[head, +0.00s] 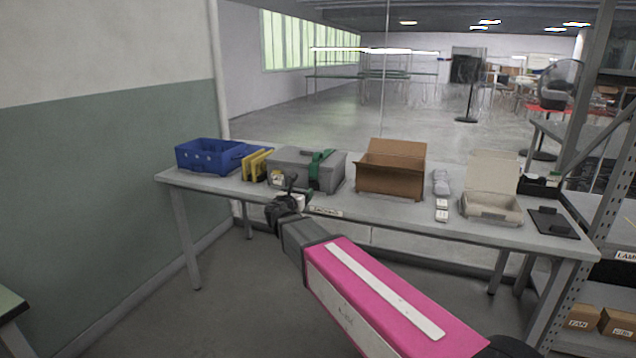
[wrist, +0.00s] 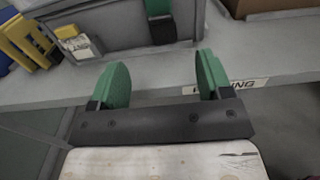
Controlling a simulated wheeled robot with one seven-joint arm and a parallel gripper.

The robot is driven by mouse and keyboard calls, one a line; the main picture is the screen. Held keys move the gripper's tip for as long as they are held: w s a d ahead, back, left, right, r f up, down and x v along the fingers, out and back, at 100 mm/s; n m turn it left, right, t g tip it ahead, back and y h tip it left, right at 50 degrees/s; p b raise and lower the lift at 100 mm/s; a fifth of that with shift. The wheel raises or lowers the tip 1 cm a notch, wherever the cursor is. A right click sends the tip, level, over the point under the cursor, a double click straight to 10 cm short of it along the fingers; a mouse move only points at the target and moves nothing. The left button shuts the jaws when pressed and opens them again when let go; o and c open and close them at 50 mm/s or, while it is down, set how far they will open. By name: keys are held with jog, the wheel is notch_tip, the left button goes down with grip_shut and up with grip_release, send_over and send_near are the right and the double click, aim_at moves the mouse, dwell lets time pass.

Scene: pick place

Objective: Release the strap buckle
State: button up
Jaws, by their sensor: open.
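A grey box (head: 290,162) stands on the table with a green strap (head: 318,172) running over its lid and down its front. In the wrist view the strap (wrist: 158,8) hangs down the front of the box (wrist: 105,27). A dark patch on the strap (wrist: 162,29) may be the buckle, but it is too small to be sure. My gripper (head: 291,183) is in front of the box. In the wrist view its two green fingers (wrist: 161,80) are apart with nothing between them, short of the strap and roughly in line with it.
A blue bin (head: 205,157) and yellow items (head: 256,165) stand left of the box. To the right are an open cardboard box (head: 391,172), small white items (head: 442,210), an open pale box (head: 490,200) and a dark flat item (head: 552,222). The table's front edge carries a label (head: 325,211).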

aim_at(312, 180)
jog(key=x, duration=1)
jog(key=shift+w+d, duration=0.1)
jog(key=shift+w, duration=0.2)
jog(key=c, duration=0.9)
